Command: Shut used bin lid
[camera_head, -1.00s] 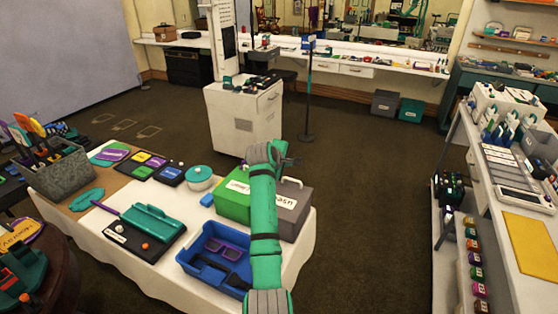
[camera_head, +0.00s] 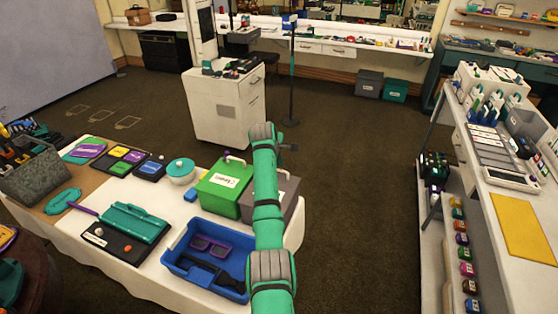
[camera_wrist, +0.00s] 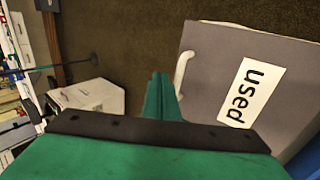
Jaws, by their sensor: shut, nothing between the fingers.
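The grey used bin (camera_head: 288,205) stands at the right end of the white-covered table, partly hidden behind my arm. Its grey lid (camera_wrist: 210,70) fills the right of the wrist view, with a white "used" label and a pale handle (camera_wrist: 182,72) at its left edge. The lid appears to lie over the bin; I cannot tell whether it is fully flush. My gripper (camera_head: 289,147) is beyond the bin's far side in the head view. In the wrist view its shut, empty fingers (camera_wrist: 160,90) are left of the handle, apparently apart from it.
A green bin (camera_head: 215,190) with a handled lid stands left of the used bin. A blue tray (camera_head: 172,262) with purple glasses is in front. A teal-lidded round pot (camera_head: 181,172) stands farther left. Open floor (camera_head: 350,200) lies right of the table; a white cabinet (camera_head: 222,115) stands beyond.

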